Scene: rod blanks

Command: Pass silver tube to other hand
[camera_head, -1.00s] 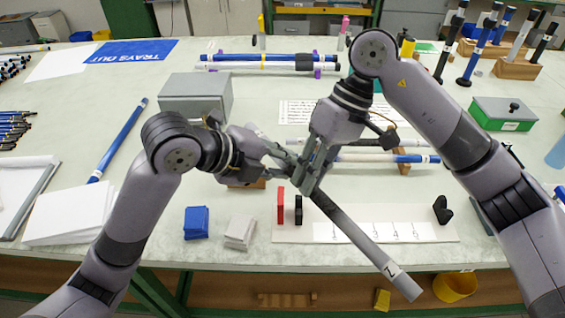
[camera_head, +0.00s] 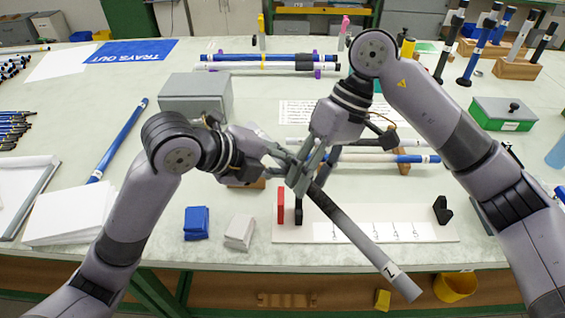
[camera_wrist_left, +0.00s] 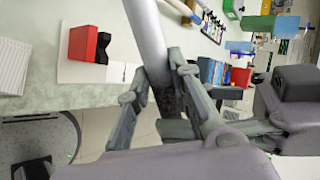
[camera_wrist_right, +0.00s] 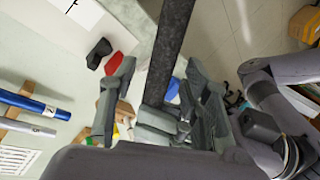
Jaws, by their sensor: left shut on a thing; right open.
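The silver tube (camera_head: 362,246) is held tilted in the air, its lower end with a black mark reaching past the table's front edge. It is grey at that end and darker near the grippers. My left gripper (camera_head: 287,160) is shut on the tube near its upper end; the tube passes between its fingers in the left wrist view (camera_wrist_left: 165,80). My right gripper (camera_head: 312,180) is open, with its fingers on either side of the tube in the right wrist view (camera_wrist_right: 160,105). In the head view the two grippers overlap and hide the tube's upper end.
Below the tube lies a white board (camera_head: 375,232) with a red block (camera_head: 281,206) and black blocks. Blue (camera_head: 196,222) and white (camera_head: 239,232) blocks stand to the left. A grey box (camera_head: 196,95) is behind my left arm. Rods lie on a rack behind the grippers.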

